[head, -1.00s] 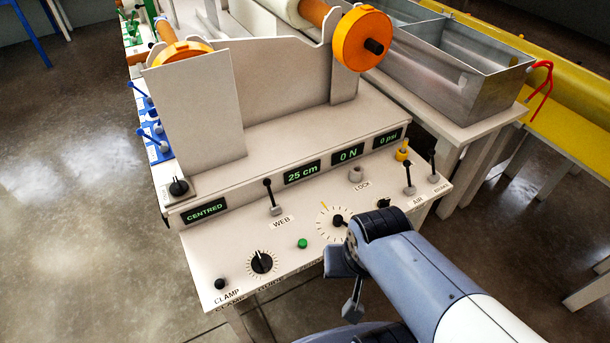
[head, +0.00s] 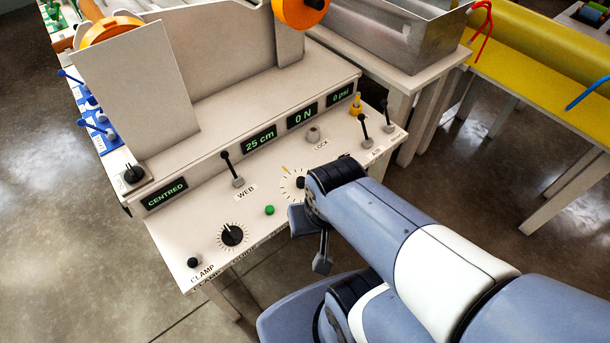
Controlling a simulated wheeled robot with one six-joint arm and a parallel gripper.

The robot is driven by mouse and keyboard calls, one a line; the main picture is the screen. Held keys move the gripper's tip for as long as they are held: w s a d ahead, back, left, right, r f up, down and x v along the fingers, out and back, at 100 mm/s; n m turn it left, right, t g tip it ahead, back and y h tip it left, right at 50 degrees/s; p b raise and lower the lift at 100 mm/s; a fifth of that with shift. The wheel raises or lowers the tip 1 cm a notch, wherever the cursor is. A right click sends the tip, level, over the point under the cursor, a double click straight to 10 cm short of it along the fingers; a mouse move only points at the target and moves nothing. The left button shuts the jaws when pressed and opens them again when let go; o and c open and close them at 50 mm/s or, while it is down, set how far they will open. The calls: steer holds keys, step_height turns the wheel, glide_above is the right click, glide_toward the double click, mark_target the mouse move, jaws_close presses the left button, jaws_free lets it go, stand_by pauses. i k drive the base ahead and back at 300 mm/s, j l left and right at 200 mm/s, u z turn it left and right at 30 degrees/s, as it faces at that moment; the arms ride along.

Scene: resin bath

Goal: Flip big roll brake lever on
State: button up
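A grey control panel (head: 180,245) slopes toward me. Two thin black-knobbed levers stand near its right end: one beside the AIR label (head: 365,130) and one at the far right (head: 387,115). The far-right lever's label is too small to read surely, so I cannot tell for certain which is the big roll brake lever. Both levers stand roughly upright. My gripper (head: 311,240) hangs at the panel's front edge, below the dial and left of these levers, apart from both. My forearm hides part of the panel. The finger gap is not clear.
A metal trough (head: 400,40) and yellow table (head: 540,75) stand right.

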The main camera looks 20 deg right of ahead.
mark_target(383, 103)
steer(key=i+l, duration=0.3)
steer(key=l, duration=0.15)
steer(key=i+l, duration=0.25)
steer(key=l, duration=0.25)
steer(key=i+l+z, duration=0.1)
steer(key=i+l, duration=0.2)
steer(key=l, duration=0.15)
